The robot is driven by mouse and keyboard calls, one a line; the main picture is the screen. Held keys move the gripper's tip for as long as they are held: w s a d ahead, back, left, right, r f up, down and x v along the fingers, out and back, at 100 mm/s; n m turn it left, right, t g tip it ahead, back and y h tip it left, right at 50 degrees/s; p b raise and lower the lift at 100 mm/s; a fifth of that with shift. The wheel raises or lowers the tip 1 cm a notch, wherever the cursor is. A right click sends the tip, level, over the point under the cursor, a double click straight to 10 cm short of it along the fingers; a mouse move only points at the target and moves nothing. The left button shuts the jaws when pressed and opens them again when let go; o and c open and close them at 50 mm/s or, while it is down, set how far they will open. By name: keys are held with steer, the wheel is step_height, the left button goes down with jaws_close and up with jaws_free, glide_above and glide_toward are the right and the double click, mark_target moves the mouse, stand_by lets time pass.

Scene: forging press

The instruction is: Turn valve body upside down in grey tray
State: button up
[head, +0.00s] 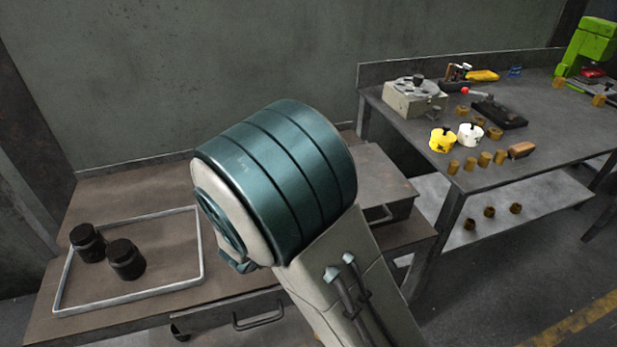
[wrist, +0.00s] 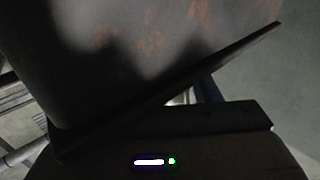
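The grey tray (head: 203,262), a shallow tray with a pale rim, lies on the brown bench at the left of the head view. Two dark, stubby, stepped cylinders stand in its left part: one further back (head: 88,242), one nearer and to the right (head: 127,259). They look like valve bodies, but I cannot tell which is the task's one or which end is up. My arm fills the middle of the head view, right of the tray, and hides my gripper. In the wrist view a dark housing with small lights shows at the bottom; no fingertips can be made out.
The brown bench (head: 150,197) has a drawer with a handle in front and a grey box (head: 385,190) at its right. A second table (head: 560,125) holds brass parts, a yellow piece (head: 443,140), a white piece (head: 470,135) and tools. The bench behind the tray is clear.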

steer(key=shift+r+p, duration=3.6)
steer(key=shift+r, duration=0.45)
step_height(320, 180, up, 9)
steer(key=p, duration=0.8)
steer(key=shift+f+b, duration=0.15)
steer(key=shift+b, duration=0.15)
steer(key=m+b, duration=0.9)
steer(key=b, duration=0.2)
steer(key=shift+b, duration=0.3)
